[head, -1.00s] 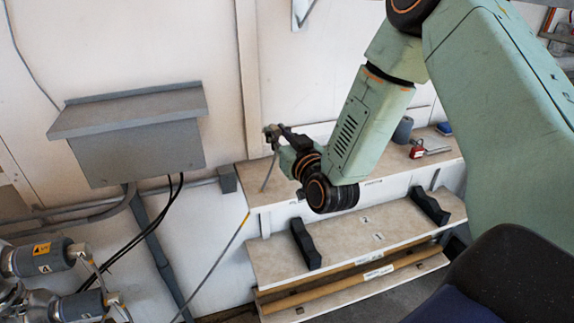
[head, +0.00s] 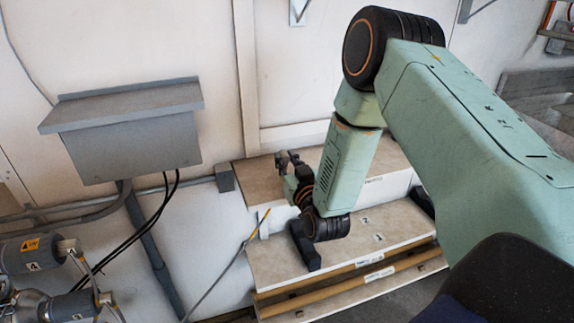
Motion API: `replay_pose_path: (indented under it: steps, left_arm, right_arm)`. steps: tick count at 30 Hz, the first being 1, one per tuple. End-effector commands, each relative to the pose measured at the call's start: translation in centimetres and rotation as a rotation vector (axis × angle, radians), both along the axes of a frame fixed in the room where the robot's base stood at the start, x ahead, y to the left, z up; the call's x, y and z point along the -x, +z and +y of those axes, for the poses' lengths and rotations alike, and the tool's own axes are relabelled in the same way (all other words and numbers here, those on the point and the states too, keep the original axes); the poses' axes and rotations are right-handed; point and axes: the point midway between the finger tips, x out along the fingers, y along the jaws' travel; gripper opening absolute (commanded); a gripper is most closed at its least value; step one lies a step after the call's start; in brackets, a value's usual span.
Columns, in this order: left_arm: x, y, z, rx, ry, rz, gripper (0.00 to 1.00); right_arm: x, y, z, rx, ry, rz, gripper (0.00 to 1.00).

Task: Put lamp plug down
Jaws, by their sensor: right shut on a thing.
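My right gripper (head: 290,163) is small and partly hidden behind its own wrist, over the left part of the upper shelf of the stepped bench (head: 258,178). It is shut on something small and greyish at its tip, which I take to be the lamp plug. The plug's shape is too small to make out, and I cannot tell whether it touches the shelf. A thin grey cable (head: 222,275) with a yellow part rises from the floor side to the bench's left edge. My left gripper is not in view.
Two black cradle blocks stand on the lower shelf; the left one (head: 303,246) is close beside my right wrist. A grey box (head: 135,140) hangs on the wall. The shelf left of my gripper is clear.

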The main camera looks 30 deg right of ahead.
Motion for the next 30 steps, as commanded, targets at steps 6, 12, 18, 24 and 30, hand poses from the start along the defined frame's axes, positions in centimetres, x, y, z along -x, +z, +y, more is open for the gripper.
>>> replay_pose_path:
  steps: [6,12,18,24,30]
  left_arm:
    - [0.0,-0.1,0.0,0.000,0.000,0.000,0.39]
    - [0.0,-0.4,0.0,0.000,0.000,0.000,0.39]
    - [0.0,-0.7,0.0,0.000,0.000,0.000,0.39]
    - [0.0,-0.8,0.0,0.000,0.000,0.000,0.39]
    - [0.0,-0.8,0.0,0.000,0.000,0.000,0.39]
  right_arm:
    - [0.0,-0.2,0.0,0.001,0.000,-0.003,0.00]
    - [0.0,-0.6,0.0,0.000,0.000,-0.002,0.00]
    - [0.0,-1.2,0.0,0.000,0.000,-0.002,0.00]
    - [0.0,-1.3,0.0,0.000,0.000,-0.001,0.29]
    - [0.0,-1.3,0.0,0.000,0.000,-0.002,0.44]
